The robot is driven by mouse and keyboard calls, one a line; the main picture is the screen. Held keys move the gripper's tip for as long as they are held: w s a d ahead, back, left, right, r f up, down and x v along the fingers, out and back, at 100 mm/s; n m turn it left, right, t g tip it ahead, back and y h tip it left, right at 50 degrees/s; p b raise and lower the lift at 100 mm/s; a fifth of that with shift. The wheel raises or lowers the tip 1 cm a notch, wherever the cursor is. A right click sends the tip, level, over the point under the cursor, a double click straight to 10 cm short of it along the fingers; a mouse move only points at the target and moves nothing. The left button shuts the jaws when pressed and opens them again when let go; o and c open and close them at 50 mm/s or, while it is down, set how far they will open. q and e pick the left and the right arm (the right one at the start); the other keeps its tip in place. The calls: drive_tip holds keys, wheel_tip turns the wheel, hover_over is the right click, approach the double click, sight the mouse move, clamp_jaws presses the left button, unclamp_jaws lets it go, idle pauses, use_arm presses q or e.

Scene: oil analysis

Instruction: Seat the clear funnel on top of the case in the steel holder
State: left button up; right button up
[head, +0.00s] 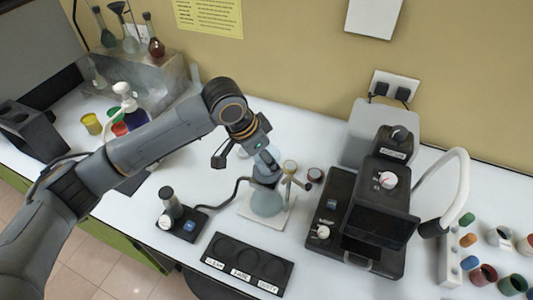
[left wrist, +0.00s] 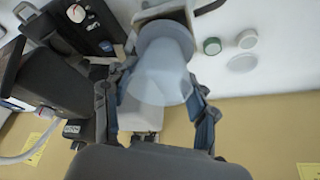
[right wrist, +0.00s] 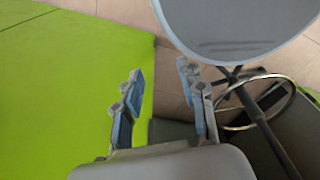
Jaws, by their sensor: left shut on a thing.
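My left gripper (head: 262,152) is shut on the clear funnel (head: 269,163), above the bench. My right gripper (right wrist: 158,76) is open and empty, away from the bench top.
A black instrument (head: 350,225) stands right of the flask. A black labelled tray (head: 248,262) lies in front; a small black device (head: 178,222) with a cable stands left.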

use_arm(q)
drive_tip(key=o, duration=1.3)
drive_tip(key=o, duration=0.3)
drive_tip(key=shift+r, duration=0.1)
wheel_tip(320, 180, up, 5)
drive_tip(key=p, duration=0.6)
drive_tip(key=shift+r+p, duration=0.6)
drive_tip(key=shift+r, duration=0.35)
drive_tip(key=shift+f, duration=0.1)
